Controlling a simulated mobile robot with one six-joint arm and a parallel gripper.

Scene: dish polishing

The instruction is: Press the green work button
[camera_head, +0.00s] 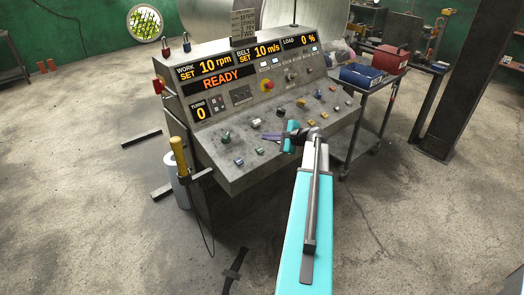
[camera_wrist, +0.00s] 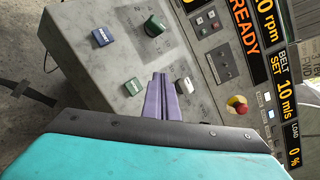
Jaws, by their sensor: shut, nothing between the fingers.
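The control panel (camera_head: 240,175) has a sloping grey desk with several buttons. A square green button with a small label (camera_wrist: 133,87) lies to the left of my gripper in the wrist view, and in the head view it appears as a small green button (camera_head: 260,151) near the desk's front edge. My gripper (camera_head: 264,135) has purple fingers held together, empty, over the desk. In the wrist view the fingertips (camera_wrist: 160,76) point between the green button and a white button (camera_wrist: 187,85). I cannot tell how high they are above the desk. The labels are too small to read surely.
A green rotary knob (camera_head: 225,137) and a blue button (camera_head: 238,162) are near the green button. A red emergency knob (camera_wrist: 237,104) sits on the panel's upright part. The display (camera_head: 217,80) reads READY. A yellow-handled tool (camera_head: 180,158) hangs at the left side.

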